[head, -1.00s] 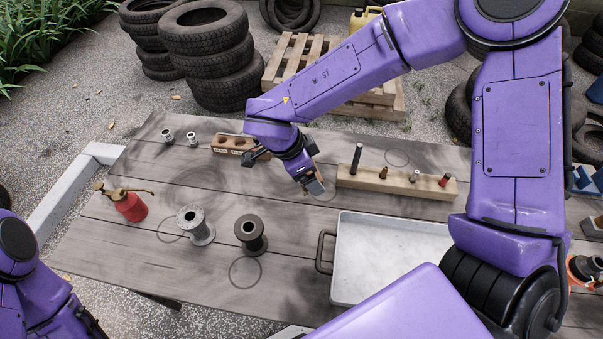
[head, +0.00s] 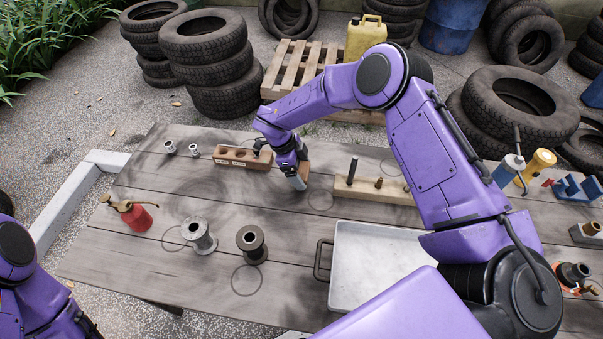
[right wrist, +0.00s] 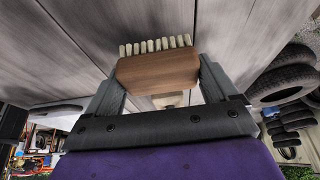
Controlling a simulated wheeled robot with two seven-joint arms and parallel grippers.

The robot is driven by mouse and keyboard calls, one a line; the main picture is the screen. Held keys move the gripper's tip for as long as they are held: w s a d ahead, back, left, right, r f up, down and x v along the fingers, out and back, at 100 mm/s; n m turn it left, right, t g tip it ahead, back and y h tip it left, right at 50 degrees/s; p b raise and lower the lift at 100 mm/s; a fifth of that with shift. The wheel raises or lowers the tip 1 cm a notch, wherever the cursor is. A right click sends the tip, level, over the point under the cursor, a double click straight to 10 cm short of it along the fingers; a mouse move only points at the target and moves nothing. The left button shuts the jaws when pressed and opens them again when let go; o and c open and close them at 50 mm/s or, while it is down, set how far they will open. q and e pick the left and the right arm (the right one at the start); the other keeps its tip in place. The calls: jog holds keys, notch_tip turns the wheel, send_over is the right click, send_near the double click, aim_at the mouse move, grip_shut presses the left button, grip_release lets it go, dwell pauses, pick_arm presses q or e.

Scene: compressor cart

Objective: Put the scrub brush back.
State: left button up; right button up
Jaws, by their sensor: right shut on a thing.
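The scrub brush, a brown wooden block with pale bristles, is gripped between the fingers of my right gripper (head: 299,182). In the right wrist view the brush (right wrist: 158,72) fills the space between both fingers, its bristles along the far edge. In the head view only a bit of its brown wood (head: 305,167) shows beside the gripper. The gripper is over the back middle of the table, between two wooden blocks. The bristles' contact with the table cannot be told. My left arm is at the lower left; its gripper is out of view.
A brown block with holes (head: 243,158) is left of the gripper; a pale wooden holder with pegs (head: 370,189) is right. A grey tray (head: 375,265), two spools (head: 199,236) (head: 252,243) and a red oil can (head: 138,218) stand nearer. Bare planks lie between them.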

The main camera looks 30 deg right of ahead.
notch_tip(320, 180, down, 2)
jog(key=shift+f+p, duration=0.25)
jog(key=shift+p, duration=0.25)
jog(key=shift+s+f+b, duration=0.1)
jog(key=shift+f+b, duration=0.25)
jog(key=shift+b, duration=0.05)
jog(key=o, duration=0.9)
jog(key=shift+r, duration=0.1)
jog(key=shift+c, duration=0.2)
jog(key=shift+r+p, duration=0.3)
jog(key=shift+p, duration=0.15)
pick_arm(q)
notch_tip(320, 180, down, 2)
jog(key=b, duration=0.4)
jog(key=shift+f, duration=0.1)
pick_arm(e)
jog(key=v, duration=1.1)
jog(key=shift+a+r, duration=0.2)
jog(key=shift+r, duration=0.1)
